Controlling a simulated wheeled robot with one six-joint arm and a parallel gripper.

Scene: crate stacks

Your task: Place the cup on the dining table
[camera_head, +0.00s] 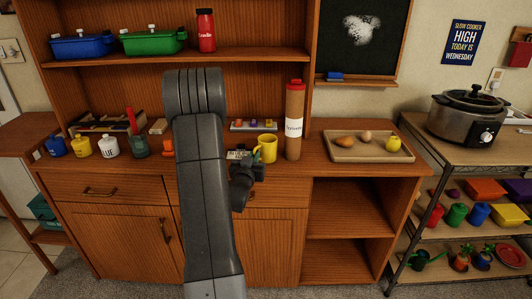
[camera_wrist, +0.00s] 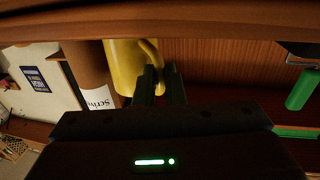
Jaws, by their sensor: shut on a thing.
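The yellow cup (camera_head: 268,146) is at the front of the wooden sideboard top, left of a tall brown bottle. My gripper (camera_head: 254,160) is at the cup's left side, by its handle. In the wrist view the cup (camera_wrist: 124,68) is close, with its handle at the fingers of my gripper (camera_wrist: 163,75). The fingers are shut on the cup, seemingly at the handle. I cannot tell if the cup's base touches the sideboard. No dining table can be made out for sure.
The sideboard (camera_head: 330,178) holds the bottle (camera_head: 294,122), a food tray (camera_head: 345,155), and several jars at left. A shelf (camera_head: 270,58) overhangs behind. A rack with a slow cooker (camera_head: 465,118) stands at right. A wooden surface (camera_head: 22,135) shows at far left.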

